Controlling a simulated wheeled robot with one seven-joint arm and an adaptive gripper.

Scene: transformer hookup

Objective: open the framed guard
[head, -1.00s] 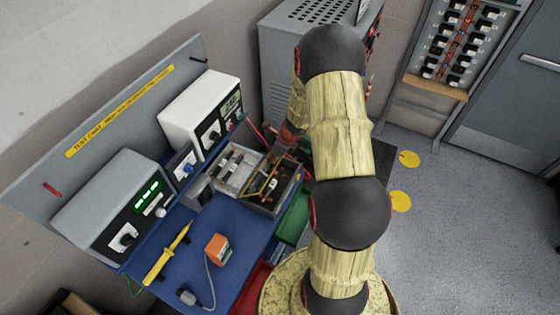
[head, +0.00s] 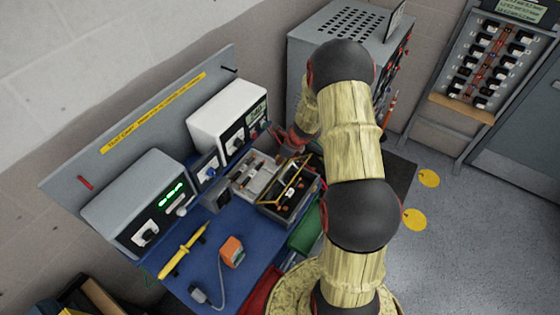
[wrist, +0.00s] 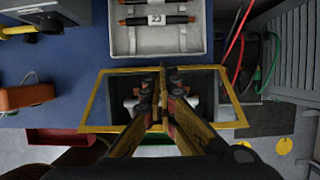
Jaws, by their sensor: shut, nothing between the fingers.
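The framed guard is a clear panel with a yellow frame (wrist: 103,99), over an open-topped box (head: 283,208) on the blue bench. In the head view the guard (head: 291,183) looks tilted up from the box, though my arm hides part of this area. In the wrist view the frame spans the middle of the picture, with dark and light parts inside the box below it. My gripper (wrist: 162,80) is shut and empty, its fingertips over the middle of the guard near the frame's upper edge in that view. I cannot tell whether they touch the frame.
A grey tray (head: 249,175) with fuse-like rods stands beside the box. Red and green leads (wrist: 236,45) run close by. White (head: 225,115) and grey (head: 140,195) instruments line the back. A yellow probe (head: 183,250) and an orange block (head: 232,251) lie on the bench.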

